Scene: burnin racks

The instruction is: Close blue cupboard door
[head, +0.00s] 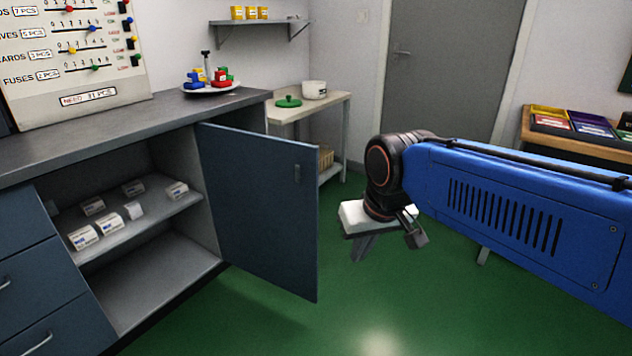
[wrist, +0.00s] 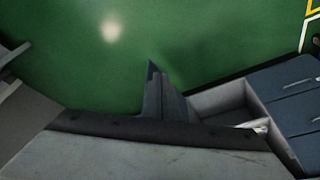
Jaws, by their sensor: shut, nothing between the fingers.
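The blue cupboard door (head: 258,205) stands wide open in the head view. It is hinged at the right side of the cupboard opening and swung out over the floor, with a small dark handle near its free edge. My gripper (head: 417,239) is shut and empty, to the right of the door's free edge. A visible gap separates them in the picture; their depth is hard to judge. The cupboard (head: 160,275) shows its shelf with several white boxes. In the wrist view, my gripper's shut fingers (wrist: 156,78) point over the green floor, and I cannot clearly make out the door there.
Blue drawers (head: 35,290) stand left of the opening and show at the right of the wrist view (wrist: 290,90). A side table (head: 325,108) stands beyond the door. Green floor (head: 350,310) in front is clear.

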